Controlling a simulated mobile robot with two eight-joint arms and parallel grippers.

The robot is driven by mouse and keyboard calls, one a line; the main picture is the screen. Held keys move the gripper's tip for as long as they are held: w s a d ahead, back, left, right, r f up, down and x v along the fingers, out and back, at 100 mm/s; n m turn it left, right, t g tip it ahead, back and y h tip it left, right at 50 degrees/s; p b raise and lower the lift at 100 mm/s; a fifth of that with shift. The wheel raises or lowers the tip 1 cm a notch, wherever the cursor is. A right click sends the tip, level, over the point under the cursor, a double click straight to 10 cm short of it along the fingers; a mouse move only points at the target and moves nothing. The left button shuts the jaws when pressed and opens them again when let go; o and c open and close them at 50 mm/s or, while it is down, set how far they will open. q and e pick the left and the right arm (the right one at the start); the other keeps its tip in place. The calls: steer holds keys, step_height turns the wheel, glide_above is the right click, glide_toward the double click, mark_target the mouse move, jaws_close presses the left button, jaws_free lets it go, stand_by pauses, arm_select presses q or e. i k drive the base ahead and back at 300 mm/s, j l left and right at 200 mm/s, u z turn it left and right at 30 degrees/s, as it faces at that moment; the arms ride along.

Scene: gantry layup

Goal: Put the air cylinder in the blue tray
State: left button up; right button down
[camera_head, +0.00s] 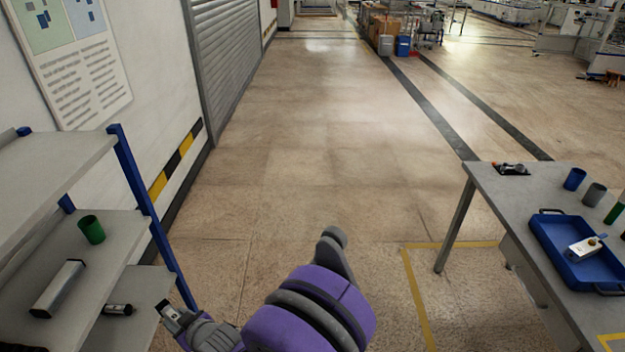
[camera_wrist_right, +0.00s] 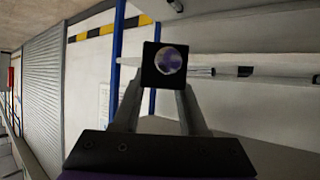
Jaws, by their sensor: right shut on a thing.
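My right gripper (camera_head: 188,328) is at the bottom left in the head view, in front of the shelf rack. It is shut on a silver piece with a black square end, which I take for the air cylinder (camera_head: 172,313). In the right wrist view its black end with a round shiny centre (camera_wrist_right: 165,62) shows end-on between the fingers (camera_wrist_right: 160,100). The blue tray (camera_head: 548,212) lies on the table at the right, far from the gripper. My left gripper is not in view.
The rack's shelves (camera_head: 90,245) hold a green cup (camera_head: 91,229), a silver bar (camera_head: 58,290) and a small dark-and-silver cylinder (camera_head: 117,309). A blue rack post (camera_head: 140,190) stands close. The grey table (camera_head: 490,195) also holds cups. Open floor lies between.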

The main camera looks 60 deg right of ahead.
mark_target(557, 241)
steer(key=l+z, duration=0.1)
steer(key=z, duration=0.4)
steer(key=l+z, duration=0.1)
steer(key=z, duration=0.85)
steer(key=i+l+z, duration=0.15)
steer(key=z, duration=0.3)
steer(key=i+l+z, duration=0.1)
steer(key=z, duration=0.4)
steer(key=i+z, duration=0.3)
steer(key=z, duration=0.15)
steer(key=i+z, duration=0.15)
steer(key=i, duration=0.3)
steer(key=i+j+z, duration=0.2)
steer(key=i, duration=0.2)
steer(key=i+l, duration=0.15)
steer(key=i, duration=0.3)
